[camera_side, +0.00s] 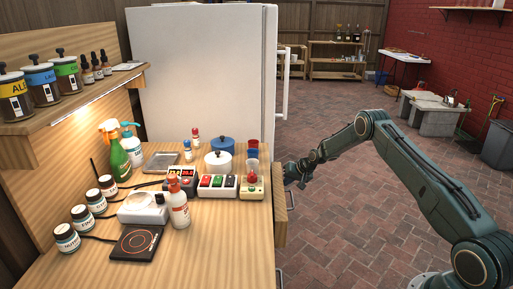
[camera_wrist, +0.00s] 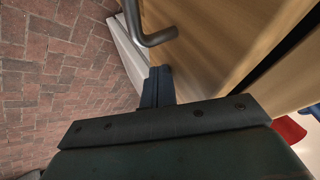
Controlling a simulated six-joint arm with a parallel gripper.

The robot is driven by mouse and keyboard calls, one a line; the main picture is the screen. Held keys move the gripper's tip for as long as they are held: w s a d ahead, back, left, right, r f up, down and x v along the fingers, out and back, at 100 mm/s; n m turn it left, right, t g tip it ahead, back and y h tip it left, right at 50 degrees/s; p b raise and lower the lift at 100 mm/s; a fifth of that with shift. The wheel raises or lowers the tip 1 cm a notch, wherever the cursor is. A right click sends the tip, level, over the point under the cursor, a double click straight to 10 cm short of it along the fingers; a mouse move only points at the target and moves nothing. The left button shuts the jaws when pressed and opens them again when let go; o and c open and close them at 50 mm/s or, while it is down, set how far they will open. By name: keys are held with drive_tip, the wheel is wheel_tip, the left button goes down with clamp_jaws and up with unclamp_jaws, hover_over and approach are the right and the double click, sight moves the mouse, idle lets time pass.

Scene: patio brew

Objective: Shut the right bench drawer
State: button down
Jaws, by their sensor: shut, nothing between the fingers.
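A wooden drawer front (camera_side: 281,220) stands out from the bench's right edge in the side view, so this drawer is partly open. In the wrist view a wooden front (camera_wrist: 215,35) carries a bent metal handle (camera_wrist: 150,32), with a dark gap along its right side. My gripper (camera_side: 290,182) is just beyond the bench edge, by the drawer front in the side view. In the wrist view its fingertips (camera_wrist: 158,72) are together and empty, close to the wooden front below the handle. Whether they touch it I cannot tell.
The bench top (camera_side: 240,262) holds a red-topped bottle (camera_side: 179,205), a button box (camera_side: 217,186), a hot plate (camera_side: 137,242) and pots. A white fridge (camera_side: 200,70) stands behind it. The brick floor (camera_side: 350,235) to the right is open.

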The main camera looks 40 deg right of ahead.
drive_tip(key=shift+w+a, duration=0.8)
drive_tip(key=s+d+r, duration=0.3)
drive_tip(key=s+r, duration=0.5)
drive_tip(key=shift+s+d, duration=0.25)
drive_tip(key=shift+s, duration=0.15)
idle(0.3)
drive_tip(key=shift+s, duration=0.1)
